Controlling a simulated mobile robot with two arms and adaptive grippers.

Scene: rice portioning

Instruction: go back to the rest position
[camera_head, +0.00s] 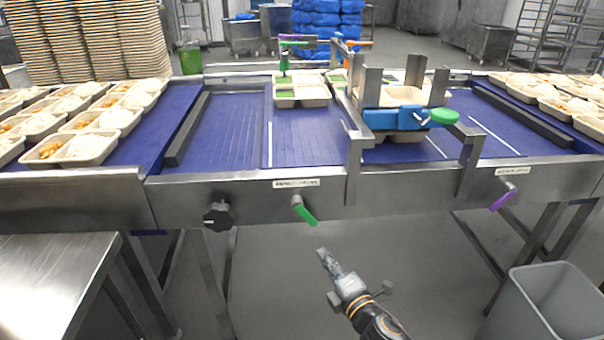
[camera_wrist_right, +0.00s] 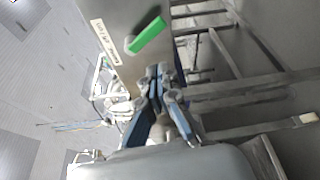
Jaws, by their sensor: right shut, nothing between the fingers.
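My right gripper (camera_head: 326,256) is low in the middle of the head view, in front of the conveyor and below its front edge. It is shut with nothing between its fingers. Its closed fingers also show in the right wrist view (camera_wrist_right: 157,75), below a green lever. My left gripper is not in view.
The steel conveyor (camera_head: 250,190) with a blue belt runs across. A green lever (camera_head: 305,211) and black knob (camera_head: 217,217) stick out in front. A steel table (camera_head: 50,265) stands left, a grey bin (camera_head: 552,290) right. Filled trays (camera_head: 90,148) line the left belt.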

